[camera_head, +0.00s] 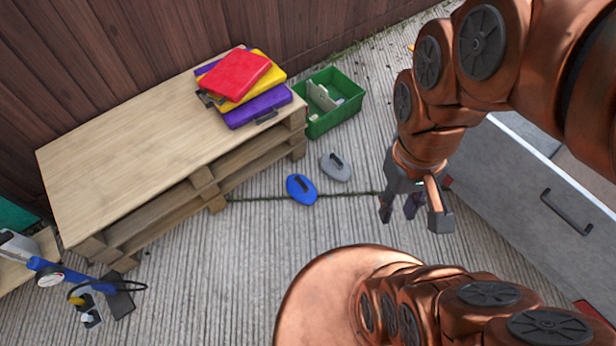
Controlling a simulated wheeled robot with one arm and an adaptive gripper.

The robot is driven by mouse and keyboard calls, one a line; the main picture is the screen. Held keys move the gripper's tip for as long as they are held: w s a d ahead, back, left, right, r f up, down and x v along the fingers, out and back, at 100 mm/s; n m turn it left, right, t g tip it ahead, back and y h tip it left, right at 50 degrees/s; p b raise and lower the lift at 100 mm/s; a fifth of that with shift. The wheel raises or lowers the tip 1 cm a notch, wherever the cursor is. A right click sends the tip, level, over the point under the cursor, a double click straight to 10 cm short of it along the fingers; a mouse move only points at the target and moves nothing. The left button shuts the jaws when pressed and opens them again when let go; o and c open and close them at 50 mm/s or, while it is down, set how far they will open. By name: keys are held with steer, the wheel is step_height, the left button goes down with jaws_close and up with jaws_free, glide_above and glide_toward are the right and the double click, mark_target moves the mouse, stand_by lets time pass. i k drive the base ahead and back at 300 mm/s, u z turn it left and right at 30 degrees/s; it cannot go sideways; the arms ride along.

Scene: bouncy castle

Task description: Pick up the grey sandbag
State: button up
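The grey sandbag (336,168) is a small rounded bag with a dark handle on top. It lies on the ribbed ground in front of the green crate, just up and right of a blue sandbag (301,191). My gripper (412,218) is to the right of both bags and nearer to me. It points down, its fingers are spread apart, and I see nothing held between them. Its height above the ground is hard to tell.
A pallet table (130,160) carries folded red, yellow and purple items (240,82). A green crate (358,104) stands behind the bags. A grey cabinet (520,190) stands right of my gripper. A pump with gauge (50,275) is at lower left. The front middle ground is clear.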

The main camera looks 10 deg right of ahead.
mark_target(333, 164)
steer(key=z, duration=0.2)
steer(key=k, duration=0.4)
steer(key=u, duration=1.25)
steer(key=i, duration=1.55)
steer(key=z, duration=1)
steer(key=i, duration=0.35)
steer(key=z, duration=0.45)
